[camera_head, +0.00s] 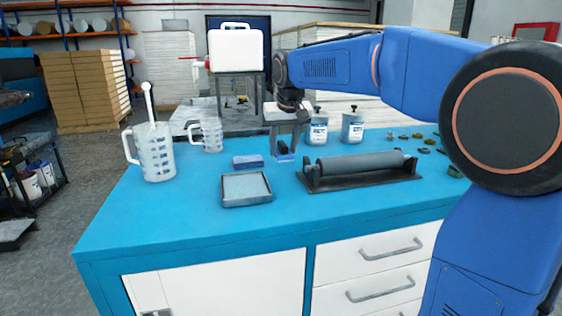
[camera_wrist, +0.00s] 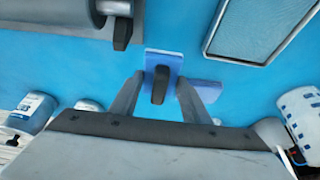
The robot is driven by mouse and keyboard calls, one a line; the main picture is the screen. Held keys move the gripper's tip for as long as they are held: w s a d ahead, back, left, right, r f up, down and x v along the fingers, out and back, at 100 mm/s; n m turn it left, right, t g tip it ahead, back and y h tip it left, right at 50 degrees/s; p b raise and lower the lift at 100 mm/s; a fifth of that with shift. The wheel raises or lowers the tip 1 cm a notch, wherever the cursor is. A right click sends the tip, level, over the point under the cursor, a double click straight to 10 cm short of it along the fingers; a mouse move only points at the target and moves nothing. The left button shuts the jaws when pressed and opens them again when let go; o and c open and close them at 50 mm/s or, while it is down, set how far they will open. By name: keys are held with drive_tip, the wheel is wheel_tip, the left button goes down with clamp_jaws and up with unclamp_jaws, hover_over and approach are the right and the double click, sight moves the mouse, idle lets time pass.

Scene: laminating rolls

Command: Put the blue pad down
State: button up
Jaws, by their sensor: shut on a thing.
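My gripper (camera_head: 286,147) points down over the blue table and is shut on the blue pad (camera_head: 284,158) by its black handle. In the wrist view the pad (camera_wrist: 151,62) shows its blue top, with the dark handle between the fingers (camera_wrist: 160,83). The pad is low over the table; I cannot tell whether its underside touches. A second blue-violet block (camera_head: 248,162) lies on the table just left of the held pad; it also shows in the wrist view (camera_wrist: 208,90), partly behind a finger.
A roller on a dark stand (camera_head: 360,164) lies right of the pad. A shallow grey tray (camera_head: 246,203) is front left. Two labelled jars (camera_head: 318,130) stand behind. A large jug (camera_head: 156,155) and small jug (camera_head: 211,136) are left. The front left tabletop is clear.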

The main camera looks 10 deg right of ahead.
sight(283, 160)
drive_tip(key=shift+f, duration=2.45)
drive_tip(key=shift+f, duration=0.1)
drive_tip(key=o, duration=0.9)
